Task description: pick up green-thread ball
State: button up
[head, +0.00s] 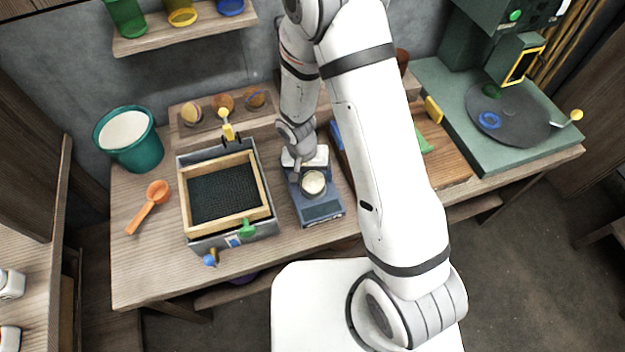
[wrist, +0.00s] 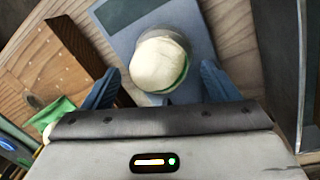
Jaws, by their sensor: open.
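The green-thread ball (wrist: 157,62) is a cream ball with a green band showing at its lower right in the wrist view. It sits in a shallow round dish on a blue-grey scale (wrist: 120,20). In the head view the pale ball (head: 313,182) is on the scale (head: 320,212) at the middle of the bench, with no green visible there. My gripper (wrist: 158,72) is open, with one blue finger on each side of the ball and visible gaps between. Whether the fingers are down at the ball's height I cannot tell.
A wood-framed mesh vat (head: 224,242) stands left of the scale. A wooden board (head: 450,165) with a green item (head: 424,145) is to the right. Several balls (head: 191,115) rest on a back shelf. A teal bucket (head: 140,153) and orange scoop (head: 148,207) are at left.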

jog(key=shift+d+f, duration=0.15)
jog(key=shift+f, duration=1)
jog(key=shift+c, duration=0.3)
jog(key=c, duration=1.1)
jog(key=shift+r, duration=0.1)
